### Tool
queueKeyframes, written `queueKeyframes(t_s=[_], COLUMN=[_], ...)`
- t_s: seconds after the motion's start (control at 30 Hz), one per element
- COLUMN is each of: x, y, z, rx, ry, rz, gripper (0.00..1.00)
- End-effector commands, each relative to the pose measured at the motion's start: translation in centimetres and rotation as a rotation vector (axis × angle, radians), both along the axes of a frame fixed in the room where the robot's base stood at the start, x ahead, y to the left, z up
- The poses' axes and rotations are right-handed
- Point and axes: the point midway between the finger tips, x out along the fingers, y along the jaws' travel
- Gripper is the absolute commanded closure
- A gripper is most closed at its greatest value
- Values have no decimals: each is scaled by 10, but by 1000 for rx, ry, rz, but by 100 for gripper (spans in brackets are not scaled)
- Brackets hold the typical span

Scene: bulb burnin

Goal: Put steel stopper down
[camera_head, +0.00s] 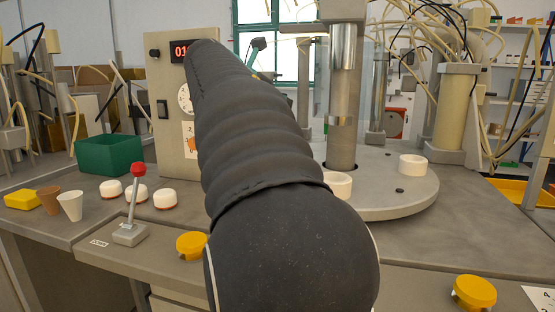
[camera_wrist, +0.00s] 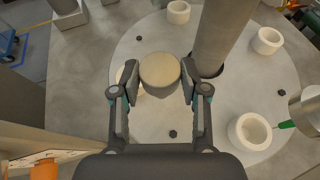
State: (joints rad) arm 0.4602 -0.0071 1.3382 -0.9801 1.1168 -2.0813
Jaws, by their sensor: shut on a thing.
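In the wrist view my gripper (camera_wrist: 160,82) is shut on a round, flat-topped, dull beige-grey piece, which I take to be the steel stopper (camera_wrist: 160,70). The stopper is seen from above between the two dark fingers, over the round grey plate (camera_wrist: 150,125). A pale edge of something white shows just left of and behind the stopper; the stopper and fingers hide most of it. I cannot tell whether the stopper touches anything below. In the head view my own dark arm hides the gripper and stopper.
A thick column (camera_wrist: 222,35) rises close to the right of my gripper. White ring-shaped cups (camera_wrist: 250,131) stand on the plate, with dark holes between them. A metal cylinder (camera_wrist: 306,106) is at the right edge. A red-knobbed lever (camera_head: 136,185) and yellow buttons (camera_head: 474,292) sit on the front bench.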

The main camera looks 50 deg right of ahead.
Motion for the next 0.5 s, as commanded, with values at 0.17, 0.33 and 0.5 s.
queueKeyframes(t_s=[0.17,0.33,0.5], x=[-22,-11,21], y=[-27,-36,-46], z=[-6,-17,-37], rx=[0,1,0], ry=[-1,2,3], rz=[-73,-85,-82], gripper=[95,95,95])
